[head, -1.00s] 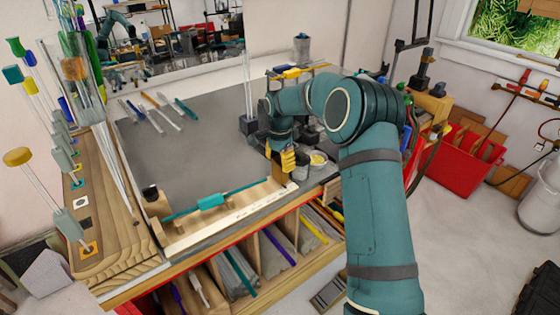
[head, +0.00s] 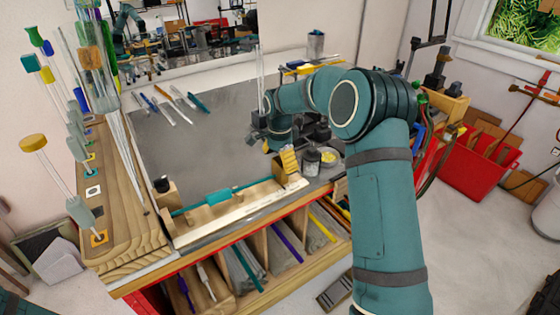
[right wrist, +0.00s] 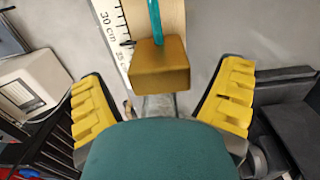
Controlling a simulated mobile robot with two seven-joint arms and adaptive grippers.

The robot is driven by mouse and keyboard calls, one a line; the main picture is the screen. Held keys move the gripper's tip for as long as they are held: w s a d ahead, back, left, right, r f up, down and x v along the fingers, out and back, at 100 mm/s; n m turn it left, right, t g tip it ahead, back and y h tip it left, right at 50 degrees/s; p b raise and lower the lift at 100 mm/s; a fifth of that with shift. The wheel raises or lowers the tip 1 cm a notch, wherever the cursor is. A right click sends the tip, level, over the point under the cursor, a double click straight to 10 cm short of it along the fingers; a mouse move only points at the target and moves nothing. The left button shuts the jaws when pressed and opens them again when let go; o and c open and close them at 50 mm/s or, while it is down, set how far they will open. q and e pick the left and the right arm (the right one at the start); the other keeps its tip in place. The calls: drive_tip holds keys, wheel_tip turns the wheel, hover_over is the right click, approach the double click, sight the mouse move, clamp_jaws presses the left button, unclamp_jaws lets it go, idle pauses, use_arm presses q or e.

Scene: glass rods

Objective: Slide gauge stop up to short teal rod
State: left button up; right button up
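The short teal rod (head: 246,187) lies lengthwise on the pale wooden gauge (head: 232,212) along the bench front. A thicker teal piece (head: 218,197) sits partway along it. The gauge stop, a wooden block (head: 291,180), is at the gauge's right end. In the right wrist view the stop (right wrist: 160,70) sits ahead of my fingers, and the teal rod (right wrist: 155,20) runs to its far side; whether they touch is hidden. My left gripper is out of view.
Jars (head: 311,162) and a dish with yellow contents (head: 329,158) stand close right of my gripper. A wooden rack (head: 125,225) with upright rods is at the left. Several rods (head: 174,107) lie on the back of the grey mat (head: 215,145), whose middle is clear.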

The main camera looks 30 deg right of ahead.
sight(280, 161)
drive_tip(key=shift+d+r, duration=0.1)
wheel_tip(280, 161, up, 12)
idle(0.5)
idle(0.5)
